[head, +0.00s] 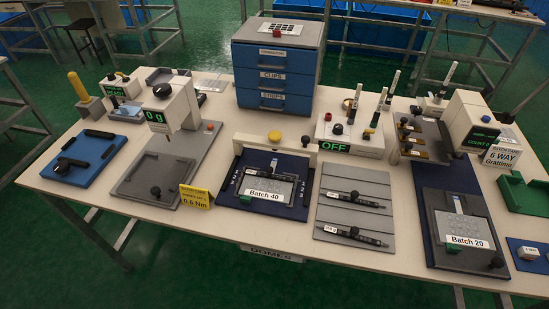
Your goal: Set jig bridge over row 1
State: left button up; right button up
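The jig (240,198) is a dark blue board with a keypad film labelled Batch 40 (265,194) on it, in the front middle of the table. Row numbers run down both its sides, too small to read with certainty. A cream bar with a yellow knob (274,136), which looks like the jig bridge, lies across the back end of the jig. It appears to be behind the film's keys. A small light block with a dark mark (274,165) sits at the film's upper edge. Neither of my grippers is in view.
A grey tray with two black tools (352,214) lies right of the jig. The Batch 20 fixture (467,230) is farther right. A scale-like press (175,110) and a yellow torque card (195,197) stand left. A blue drawer cabinet (275,75) and OFF unit (345,135) stand behind.

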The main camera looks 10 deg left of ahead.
aim_at(304, 146)
jog(key=k, duration=0.5)
jog(key=z, duration=1.05)
jog(key=i, duration=0.65)
jog(key=u, duration=1.05)
